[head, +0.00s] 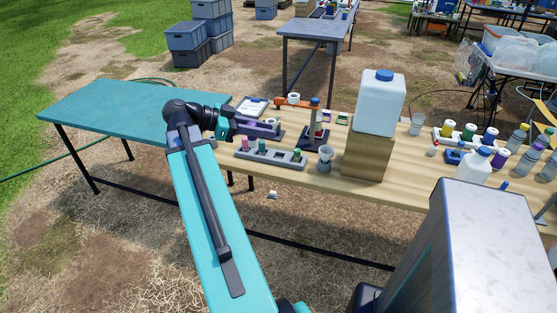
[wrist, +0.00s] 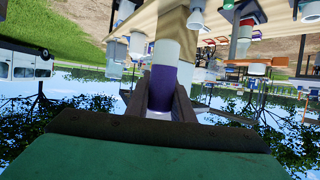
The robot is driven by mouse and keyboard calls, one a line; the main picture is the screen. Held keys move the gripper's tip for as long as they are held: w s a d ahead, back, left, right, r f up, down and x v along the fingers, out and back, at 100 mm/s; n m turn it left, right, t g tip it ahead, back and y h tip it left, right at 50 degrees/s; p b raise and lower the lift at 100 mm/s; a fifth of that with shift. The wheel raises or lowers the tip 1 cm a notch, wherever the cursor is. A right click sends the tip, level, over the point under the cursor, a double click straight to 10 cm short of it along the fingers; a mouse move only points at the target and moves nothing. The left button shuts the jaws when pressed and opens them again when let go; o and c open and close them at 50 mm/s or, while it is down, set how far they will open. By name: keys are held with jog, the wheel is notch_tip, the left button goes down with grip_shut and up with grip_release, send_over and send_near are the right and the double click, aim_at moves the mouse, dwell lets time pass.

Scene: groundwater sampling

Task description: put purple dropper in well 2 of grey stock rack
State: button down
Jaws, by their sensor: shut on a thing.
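My gripper (wrist: 166,98) is shut on the purple dropper (wrist: 160,88), which shows in the wrist view as a purple band with a pale grey part beyond it and white at its near end. In the head view my gripper (head: 243,125) is over the left part of the wooden table, and the dropper is hard to make out there. The grey rack (head: 278,159) lies just in front, along the table's front edge. It holds a pink-purple piece at its left, a green piece beside it and a dark piece towards its right. Its well numbers cannot be read.
A grey cup (head: 325,158) stands right of the rack. A large white jug (head: 380,104) sits on a wooden block (head: 366,157). The teal table (head: 110,115) at left is clear.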

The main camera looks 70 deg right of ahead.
jog(key=d+f+n+t+h+b, duration=0.1)
jog(key=d+f, duration=0.4)
jog(key=d, duration=0.4)
jog(key=w+d+f+n+t+h+b, duration=0.1)
jog(key=d+f+n+t, duration=0.1)
jog(key=d+f, duration=0.4)
jog(key=w+d+f+n+t+h+b, duration=0.1)
jog(key=d+f, duration=0.4)
jog(key=d, duration=0.7)
jog(key=shift+w+d+f+n+t+h+b, duration=0.2)
jog(key=shift+d+n+t+h+b, duration=0.1)
jog(key=shift+n+t+h, duration=0.3)
jog(key=shift+f, duration=0.1)
jog(key=shift+f+p, duration=0.6)
jog(key=shift+f, duration=2.45)
jog(key=shift+f+p, duration=0.45)
jog(key=shift+f, duration=1.45)
jog(key=shift+a+f+b, duration=0.1)
jog(key=shift+f+b, duration=0.05)
jog(key=shift+b, duration=0.2)
